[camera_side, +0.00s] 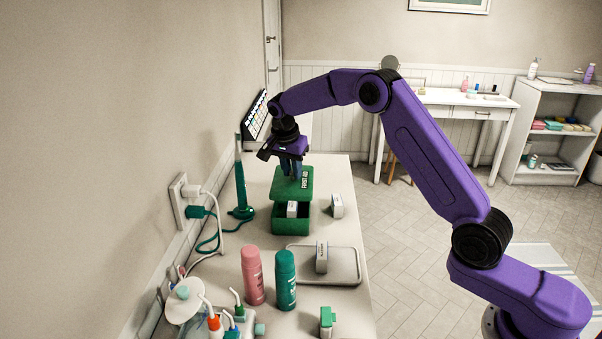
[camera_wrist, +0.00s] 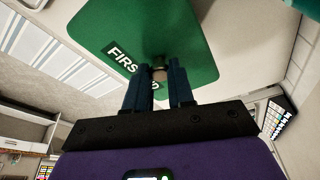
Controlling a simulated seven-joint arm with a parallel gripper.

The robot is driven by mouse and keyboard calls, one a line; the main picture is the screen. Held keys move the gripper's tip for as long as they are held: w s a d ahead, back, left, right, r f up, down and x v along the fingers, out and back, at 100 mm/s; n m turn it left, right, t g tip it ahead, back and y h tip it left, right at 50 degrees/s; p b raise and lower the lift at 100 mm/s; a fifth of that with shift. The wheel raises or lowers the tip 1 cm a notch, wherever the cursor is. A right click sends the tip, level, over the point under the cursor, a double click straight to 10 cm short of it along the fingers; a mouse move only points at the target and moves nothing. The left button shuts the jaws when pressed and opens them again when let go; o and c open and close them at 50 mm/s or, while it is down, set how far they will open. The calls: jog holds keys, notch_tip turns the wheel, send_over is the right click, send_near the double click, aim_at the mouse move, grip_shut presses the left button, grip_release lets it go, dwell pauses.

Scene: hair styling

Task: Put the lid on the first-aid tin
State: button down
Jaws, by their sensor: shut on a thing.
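The green lid (camera_side: 287,185) with a "FIRST AID" label hangs from my gripper (camera_side: 291,174), above and slightly behind the tin in the side view. My gripper is shut on the lid's small knob, and the lid looks tilted. In the wrist view the lid (camera_wrist: 165,35) fills the upper middle, with my fingers (camera_wrist: 160,78) closed around the knob. The green tin (camera_side: 290,222) stands open on the counter, with a white box (camera_side: 292,209) inside it. The lid hides part of the tin's far rim, so I cannot tell whether they touch.
A white box (camera_side: 337,206) stands right of the tin. A tray (camera_side: 346,268) with another white box (camera_side: 321,258) lies in front. A green toothbrush-like device (camera_side: 241,190) stands left. Pink (camera_side: 252,275) and teal (camera_side: 286,280) bottles stand nearer the camera.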

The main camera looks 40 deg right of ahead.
aim_at(290, 181)
jog(key=shift+w+a+f, duration=0.1)
jog(key=shift+f, duration=2.75)
jog(key=shift+f, duration=0.4)
dwell(0.6)
jog(key=shift+c, duration=2.1)
grip_release()
jog(key=shift+r, duration=0.1)
jog(key=shift+r, duration=3.4)
grip_shut()
